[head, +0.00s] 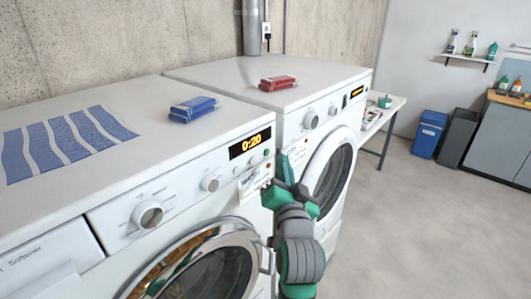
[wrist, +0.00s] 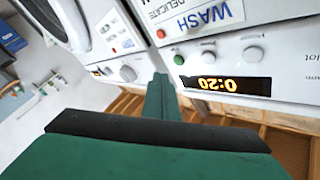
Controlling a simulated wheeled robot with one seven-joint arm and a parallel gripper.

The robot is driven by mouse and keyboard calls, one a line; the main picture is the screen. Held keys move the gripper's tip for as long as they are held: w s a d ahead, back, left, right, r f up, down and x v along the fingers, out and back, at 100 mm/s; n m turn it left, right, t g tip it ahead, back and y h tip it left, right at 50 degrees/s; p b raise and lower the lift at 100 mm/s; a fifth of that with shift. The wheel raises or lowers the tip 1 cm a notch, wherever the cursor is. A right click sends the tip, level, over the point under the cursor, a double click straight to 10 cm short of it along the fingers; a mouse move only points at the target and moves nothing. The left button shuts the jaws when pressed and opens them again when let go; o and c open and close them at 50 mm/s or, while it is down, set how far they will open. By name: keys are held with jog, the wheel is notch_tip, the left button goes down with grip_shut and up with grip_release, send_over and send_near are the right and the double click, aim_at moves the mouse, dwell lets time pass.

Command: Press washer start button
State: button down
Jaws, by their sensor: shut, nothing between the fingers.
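The washer (head: 180,195) is the nearer white machine, with a "WASH" label (head: 250,182) and a lit display (head: 250,143) reading 0:20. In the wrist view the panel is upside down. There, a green button (wrist: 179,59) sits by the display (wrist: 222,85), and a red button (wrist: 161,33) is nearer the WASH label (wrist: 200,17). My gripper (head: 284,163) is shut and empty, in front of the panel's right end. In the wrist view its green fingers (wrist: 160,82) point toward the panel beside the green button. I cannot tell whether they touch anything.
A second white machine (head: 300,100) with its own round door stands just right of the washer. Open floor (head: 420,220) is at right.

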aim_at(267, 152)
jog(key=shift+w+a, duration=0.6)
jog(key=shift+a, duration=0.2)
jog(key=shift+a, duration=0.1)
dwell(1.5)
jog(key=shift+w+a, duration=0.15)
jog(key=shift+a, duration=0.1)
